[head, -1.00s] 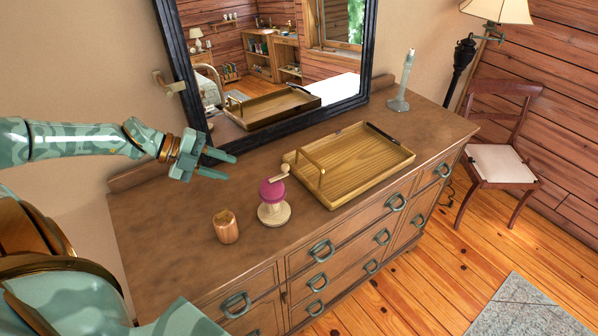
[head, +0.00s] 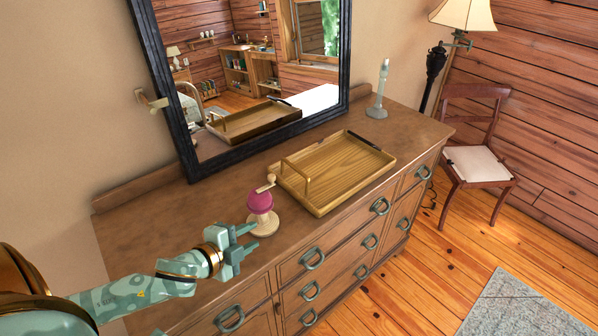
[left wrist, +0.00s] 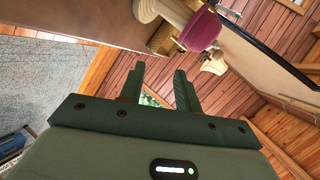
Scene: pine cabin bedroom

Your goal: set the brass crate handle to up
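The wooden crate (head: 335,185) sits on the dresser top, right of centre in the head view. Its brass handle (head: 297,172) is at the near left end and stands above the rim; its exact tilt is hard to tell. A dark handle (head: 364,140) lies low along the opposite end. My left gripper (head: 256,235) is open and empty, left of the crate and apart from it, close in front of the pink-topped grinder. The left wrist view shows its two fingers (left wrist: 158,80) spread with nothing between them. My right gripper is not in view.
The pink-topped wooden grinder (head: 260,205) stands between my left gripper and the crate; its pink body shows in the left wrist view (left wrist: 201,30). A mirror (head: 240,95) stands behind the crate. A candlestick (head: 379,95) is at the far right. Dresser top left of the grinder is clear.

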